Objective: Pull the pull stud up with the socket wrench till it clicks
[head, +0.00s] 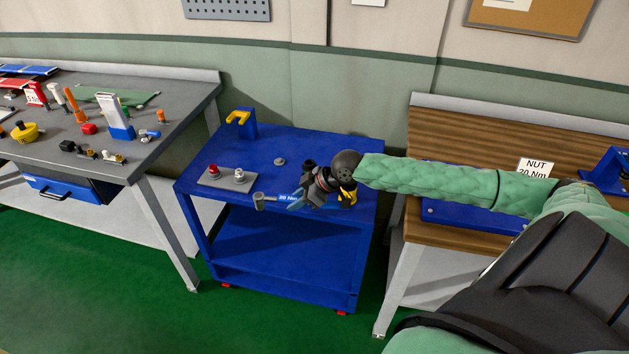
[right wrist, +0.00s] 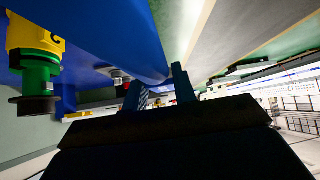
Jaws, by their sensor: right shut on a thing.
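My right gripper (head: 312,188) is over the front right part of the blue cart, shut on the socket wrench (head: 288,199). The wrench has a blue handle with a "20 Nm" label and a grey socket head (head: 259,200) pointing left. The head is apart from the grey plate (head: 212,181), in front and to the right of it. On the plate stand a red-topped piece (head: 213,170) and a grey piece (head: 239,176); the grey one looks like the pull stud. The fingers show in the right wrist view (right wrist: 164,88), with the wrench mostly hidden. My left gripper is out of view.
A blue stand with a yellow fork (head: 238,118) is at the cart's back left. A small grey disc (head: 280,161) lies mid-cart. A yellow, green and black piece (right wrist: 36,68) is near the right gripper. A tool-covered bench (head: 180,110) is left, a wooden bench (head: 440,125) right.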

